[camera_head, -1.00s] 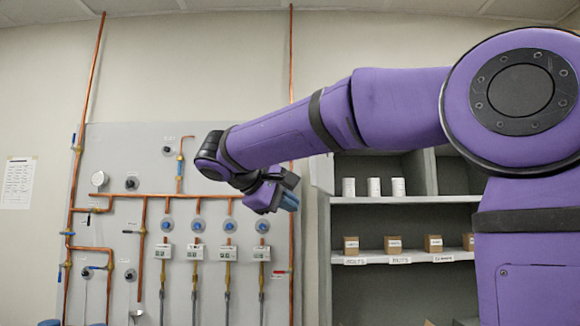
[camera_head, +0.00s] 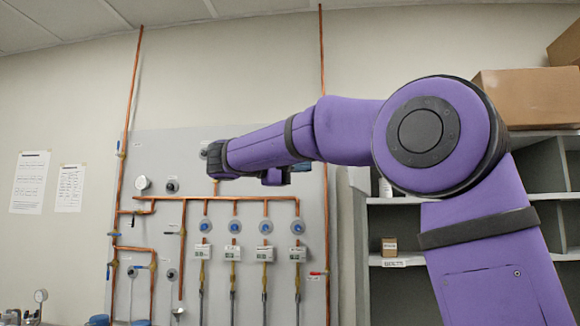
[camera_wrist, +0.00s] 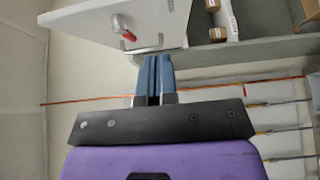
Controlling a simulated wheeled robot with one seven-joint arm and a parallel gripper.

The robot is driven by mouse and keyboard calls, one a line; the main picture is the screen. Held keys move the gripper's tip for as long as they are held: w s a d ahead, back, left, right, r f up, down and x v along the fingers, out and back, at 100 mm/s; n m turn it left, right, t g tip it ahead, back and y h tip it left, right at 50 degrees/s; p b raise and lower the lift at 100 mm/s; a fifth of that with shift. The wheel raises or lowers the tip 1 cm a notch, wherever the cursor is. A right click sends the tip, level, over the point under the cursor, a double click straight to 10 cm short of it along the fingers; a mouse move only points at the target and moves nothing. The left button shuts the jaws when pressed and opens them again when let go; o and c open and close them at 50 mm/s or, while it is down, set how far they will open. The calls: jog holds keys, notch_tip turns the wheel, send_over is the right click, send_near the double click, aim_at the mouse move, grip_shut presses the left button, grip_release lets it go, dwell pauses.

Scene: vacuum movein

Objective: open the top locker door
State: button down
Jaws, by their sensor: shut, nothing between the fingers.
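The locker door is a pale panel with a red-ended handle (camera_wrist: 127,34) in the wrist view. The door (camera_wrist: 85,24) stands out from the shelving, whose inside shows beside it; I cannot tell the exact angle. In the head view a small pale part of the door (camera_head: 358,179) shows beyond my arm. My gripper has blue fingers (camera_wrist: 154,62), shut together with nothing between them. In the wrist view they lie just below the door's lower edge in the picture, right of the handle; touching or apart is unclear.
Open grey shelving (camera_head: 405,200) stands behind my arm, with a small brown box (camera_head: 389,247) on it and a large carton (camera_head: 528,97) on top. A grey panel with copper pipes (camera_head: 240,197) and valves covers the wall to the left.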

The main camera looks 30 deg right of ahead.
jog(key=s+d, duration=0.3)
jog(key=d, duration=0.4)
jog(key=shift+s+d, duration=0.15)
jog(key=shift+d, duration=0.05)
jog(key=s+d+n+t, duration=0.1)
jog(key=s+d+t, duration=0.1)
jog(key=s+d, duration=0.5)
dwell(0.3)
